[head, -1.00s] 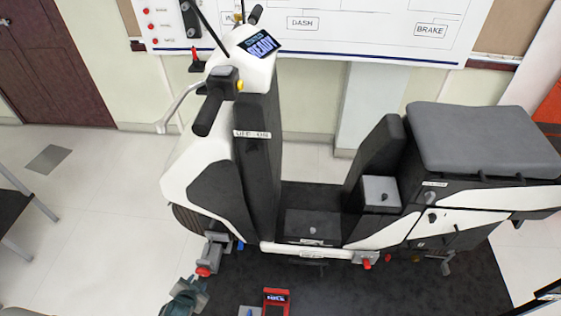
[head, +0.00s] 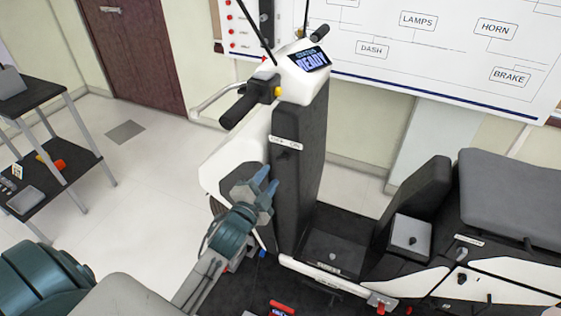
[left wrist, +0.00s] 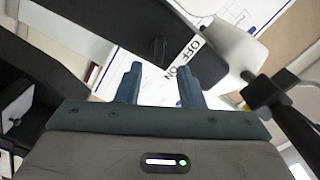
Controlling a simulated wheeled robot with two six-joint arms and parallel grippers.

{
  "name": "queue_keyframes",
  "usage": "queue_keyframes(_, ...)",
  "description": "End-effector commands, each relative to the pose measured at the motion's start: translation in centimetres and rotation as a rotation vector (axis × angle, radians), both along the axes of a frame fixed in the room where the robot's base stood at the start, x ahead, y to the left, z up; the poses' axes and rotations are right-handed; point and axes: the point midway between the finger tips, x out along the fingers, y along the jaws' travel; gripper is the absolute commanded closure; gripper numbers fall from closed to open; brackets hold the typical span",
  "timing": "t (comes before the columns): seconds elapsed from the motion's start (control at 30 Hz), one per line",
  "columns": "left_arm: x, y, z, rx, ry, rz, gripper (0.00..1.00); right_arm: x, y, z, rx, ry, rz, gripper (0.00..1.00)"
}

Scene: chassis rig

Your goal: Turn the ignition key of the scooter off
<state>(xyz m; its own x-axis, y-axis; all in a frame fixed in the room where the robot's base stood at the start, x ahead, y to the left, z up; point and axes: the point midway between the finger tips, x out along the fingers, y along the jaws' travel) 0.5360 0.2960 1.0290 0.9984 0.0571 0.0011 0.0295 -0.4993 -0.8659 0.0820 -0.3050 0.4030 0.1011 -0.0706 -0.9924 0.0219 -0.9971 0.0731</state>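The white and black scooter (head: 298,85) stands upright with its display (head: 312,60) reading READY. A white OFF/ON label (head: 285,142) sits on its dark front column, and the small dark ignition key (head: 283,155) appears just below it. In the left wrist view the label (left wrist: 187,55) is tilted, with the dark key (left wrist: 158,50) beside it, beyond the fingertips. My left gripper (head: 268,182) is open and empty, just left of and below the key in the head view. Its two fingers (left wrist: 161,85) are spread apart in the wrist view. My right gripper is not in view.
The handlebar grip (head: 247,103) projects above my left gripper. A whiteboard (head: 440,50) with labelled boxes is behind the scooter. A dark shelf cart (head: 40,100) stands at the left, with clear floor (head: 160,170) between. A red device (head: 282,307) lies at the bottom.

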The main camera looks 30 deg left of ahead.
Motion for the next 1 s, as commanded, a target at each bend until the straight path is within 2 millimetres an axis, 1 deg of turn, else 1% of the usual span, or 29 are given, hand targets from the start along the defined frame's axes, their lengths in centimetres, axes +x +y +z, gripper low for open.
queue_keyframes(0.03,1.2,0.1,0.5,-0.002,-0.002,0.001,0.65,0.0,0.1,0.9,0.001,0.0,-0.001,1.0)
queue_keyframes(0.1,2.5,0.1,0.5,-0.003,-0.001,0.0,0.65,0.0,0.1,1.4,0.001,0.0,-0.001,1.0)
queue_keyframes(0.2,4.2,0.2,0.4,-0.002,0.0,0.0,0.65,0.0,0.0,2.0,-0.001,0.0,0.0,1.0)
queue_keyframes(0.33,5.8,0.3,0.2,-0.002,0.0,0.0,0.65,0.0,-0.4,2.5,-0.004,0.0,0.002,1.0)
queue_keyframes(0.5,6.7,0.4,0.0,-0.002,0.001,-0.001,0.65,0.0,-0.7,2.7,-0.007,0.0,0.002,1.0)
queue_keyframes(0.77,6.8,0.4,0.0,-0.002,0.001,-0.001,0.65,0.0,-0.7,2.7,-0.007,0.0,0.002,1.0)
queue_keyframes(0.8,6.8,0.4,0.0,-0.002,0.001,-0.001,0.73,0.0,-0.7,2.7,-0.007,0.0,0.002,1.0)
queue_keyframes(0.93,6.8,0.4,0.0,-0.002,0.001,-0.001,0.99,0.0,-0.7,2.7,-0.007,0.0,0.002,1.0)
queue_keyframes(1.0,6.8,0.4,0.0,-0.002,0.001,-0.001,1.0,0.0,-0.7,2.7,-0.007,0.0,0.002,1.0)
